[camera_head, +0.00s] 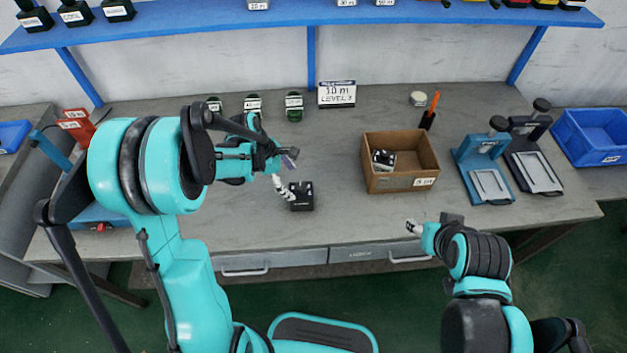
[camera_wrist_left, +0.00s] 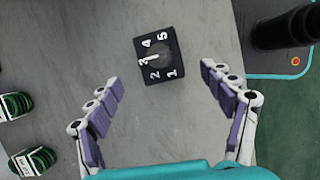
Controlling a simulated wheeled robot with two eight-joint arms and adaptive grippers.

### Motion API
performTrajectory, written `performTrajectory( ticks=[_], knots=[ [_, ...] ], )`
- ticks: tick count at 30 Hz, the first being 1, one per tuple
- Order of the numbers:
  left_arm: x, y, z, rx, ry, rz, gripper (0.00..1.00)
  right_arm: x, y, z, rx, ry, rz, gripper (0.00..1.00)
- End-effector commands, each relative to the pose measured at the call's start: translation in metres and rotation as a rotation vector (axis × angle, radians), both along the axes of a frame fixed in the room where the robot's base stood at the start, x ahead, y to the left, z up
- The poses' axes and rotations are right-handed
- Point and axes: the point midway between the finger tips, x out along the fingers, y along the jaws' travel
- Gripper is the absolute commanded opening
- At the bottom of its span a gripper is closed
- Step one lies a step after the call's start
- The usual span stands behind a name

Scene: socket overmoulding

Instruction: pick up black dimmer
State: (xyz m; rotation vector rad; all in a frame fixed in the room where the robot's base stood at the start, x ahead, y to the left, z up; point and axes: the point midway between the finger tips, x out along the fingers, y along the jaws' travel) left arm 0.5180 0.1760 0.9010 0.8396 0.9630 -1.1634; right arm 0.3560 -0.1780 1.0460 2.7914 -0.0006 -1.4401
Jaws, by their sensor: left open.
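The black dimmer (camera_head: 301,196) sits on the grey table, just right of my left gripper (camera_head: 288,174). In the left wrist view the black dimmer (camera_wrist_left: 151,72) is a square block with a round knob and white digits. It lies ahead of and between the spread fingers of my left gripper (camera_wrist_left: 162,78), with gaps on both sides. That gripper is open and empty. My right gripper (camera_head: 415,227) is over the table's front edge on the right, away from the dimmer; its fingers are too small to read.
A brown box (camera_head: 400,183) holding a small black-and-white part stands right of the dimmer. Blue (camera_head: 481,168) and black (camera_head: 535,160) presses are at the right. Table between dimmer and box is clear.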

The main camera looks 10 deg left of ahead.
Motion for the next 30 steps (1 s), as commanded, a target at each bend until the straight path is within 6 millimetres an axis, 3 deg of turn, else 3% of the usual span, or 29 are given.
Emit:
performTrajectory(
  ticks=[5,14,22,30],
  knots=[
    [0.004,-0.001,-0.013,-0.028,0.045,0.064,0.81,0.000,0.000,0.003,0.000,0.000,0.000,0.50],
    [0.005,-0.011,-0.042,-0.028,0.045,0.065,0.81,0.000,0.000,-0.010,0.000,0.000,0.000,0.50],
    [0.005,-0.024,-0.080,-0.027,0.045,0.061,0.81,0.000,0.000,-0.027,0.000,0.000,0.000,0.50],
    [0.006,-0.026,-0.082,-0.027,0.045,0.064,0.78,0.000,0.000,-0.026,0.000,0.000,0.000,0.50]
  ],
)
